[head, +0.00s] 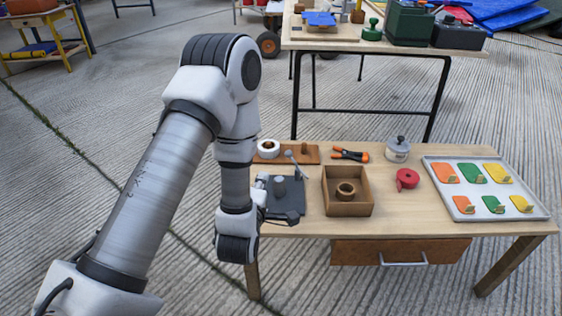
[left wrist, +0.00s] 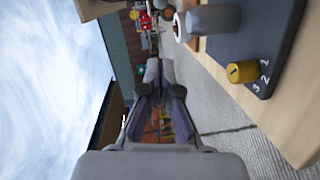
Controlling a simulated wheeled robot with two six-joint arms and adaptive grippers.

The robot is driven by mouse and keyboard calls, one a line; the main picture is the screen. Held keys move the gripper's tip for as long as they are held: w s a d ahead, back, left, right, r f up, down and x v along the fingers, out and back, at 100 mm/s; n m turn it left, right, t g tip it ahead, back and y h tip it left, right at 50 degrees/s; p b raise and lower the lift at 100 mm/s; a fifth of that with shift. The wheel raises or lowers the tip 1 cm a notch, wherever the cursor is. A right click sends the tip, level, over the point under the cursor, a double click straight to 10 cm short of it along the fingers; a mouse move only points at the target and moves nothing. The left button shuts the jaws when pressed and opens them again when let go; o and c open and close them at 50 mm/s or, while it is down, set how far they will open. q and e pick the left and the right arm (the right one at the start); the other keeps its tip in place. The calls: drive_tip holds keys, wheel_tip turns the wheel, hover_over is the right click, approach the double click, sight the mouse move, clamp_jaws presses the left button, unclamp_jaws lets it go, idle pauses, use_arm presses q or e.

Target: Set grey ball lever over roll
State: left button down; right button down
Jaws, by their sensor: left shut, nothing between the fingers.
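A lever with a grey ball end (head: 288,153) leans at the back of a dark plate (head: 291,208), which carries a grey cylinder (head: 280,187). A white roll (head: 268,149) lies on a wooden board behind it, left of the ball. A brown roll (head: 346,189) sits in an open wooden box. My left gripper (head: 289,218) is low at the plate's front edge, mostly hidden by my arm. In the left wrist view its fingers (left wrist: 158,72) are shut and empty. That view also shows the numbered plate (left wrist: 258,38) and a yellow knob (left wrist: 241,72). My right gripper is out of view.
The wooden box (head: 347,209) stands right of the plate. Orange-black pliers (head: 350,154), a lidded jar (head: 398,150), a red roll (head: 407,179) and a tray of coloured hooks (head: 535,211) lie farther right. Bare tabletop shows between them. Another table stands behind.

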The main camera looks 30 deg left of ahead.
use_arm(q)
drive_tip(key=b+x, duration=0.2)
drive_tip(key=x, duration=0.5)
drive_tip(key=shift+w+a+f, duration=0.15)
drive_tip(key=shift+w, duration=0.05)
drive_tip(key=w, duration=0.1)
drive_tip(key=w+d+b, duration=0.1)
drive_tip(key=w+b, duration=0.1)
drive_tip(key=w, duration=0.1)
drive_tip(key=shift+w+d+f, duration=0.1)
drive_tip(key=shift+d+f, duration=0.05)
drive_tip(key=shift+f, duration=0.2)
